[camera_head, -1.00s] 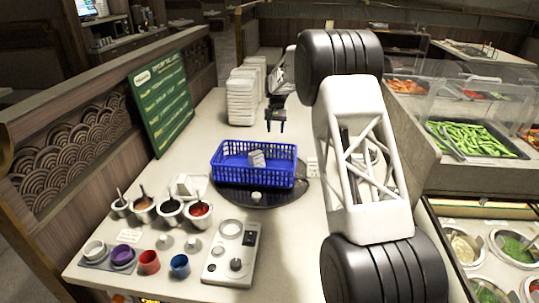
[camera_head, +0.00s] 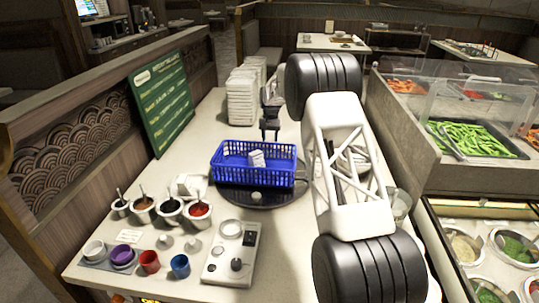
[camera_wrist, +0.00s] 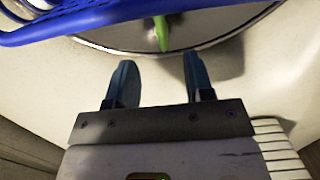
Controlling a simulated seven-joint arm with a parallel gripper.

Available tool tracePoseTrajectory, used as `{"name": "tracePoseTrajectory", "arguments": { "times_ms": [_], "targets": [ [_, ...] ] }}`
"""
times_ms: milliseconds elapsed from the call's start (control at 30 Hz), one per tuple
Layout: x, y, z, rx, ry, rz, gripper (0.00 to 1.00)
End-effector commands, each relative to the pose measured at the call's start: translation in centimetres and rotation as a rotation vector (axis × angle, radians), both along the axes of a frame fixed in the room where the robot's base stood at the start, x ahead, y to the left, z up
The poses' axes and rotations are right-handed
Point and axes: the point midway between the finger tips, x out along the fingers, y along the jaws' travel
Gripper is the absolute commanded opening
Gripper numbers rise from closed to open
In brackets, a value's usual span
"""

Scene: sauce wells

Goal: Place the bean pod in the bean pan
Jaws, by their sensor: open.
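A green bean pod (camera_wrist: 161,33) lies at the edge of a dark round tray (camera_wrist: 205,36) in the wrist view. Its far end runs under or behind the blue basket's edge, so I cannot see all of it. My gripper (camera_wrist: 159,62) is open and empty, with its two fingers apart and the pod beyond them, roughly in line with the gap. In the head view my gripper (camera_head: 270,137) points down just behind the blue basket, and the pod is hidden there. The bean pan (camera_head: 488,157), full of green beans, sits at the right on the food counter.
A blue basket (camera_head: 253,178) holding a pale packet stands on the round tray, close to my gripper. A stack of white containers (camera_head: 242,98) is behind left. Sauce cups, coloured cups and a control panel (camera_head: 230,255) occupy the front left. A clear guard (camera_head: 470,88) rises by the counter.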

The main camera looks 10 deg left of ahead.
Motion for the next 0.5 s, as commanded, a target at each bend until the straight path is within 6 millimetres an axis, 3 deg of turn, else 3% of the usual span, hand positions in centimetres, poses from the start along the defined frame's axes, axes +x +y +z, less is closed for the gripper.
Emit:
{"name": "tracePoseTrajectory", "arguments": {
  "times_ms": [167,500],
  "targets": [
    [-0.15,0.01,-1.12,0.0,-0.001,0.0,0.48],
    [-0.17,0.02,-1.3,0.0,-0.001,0.0,0.48]
  ]
}}
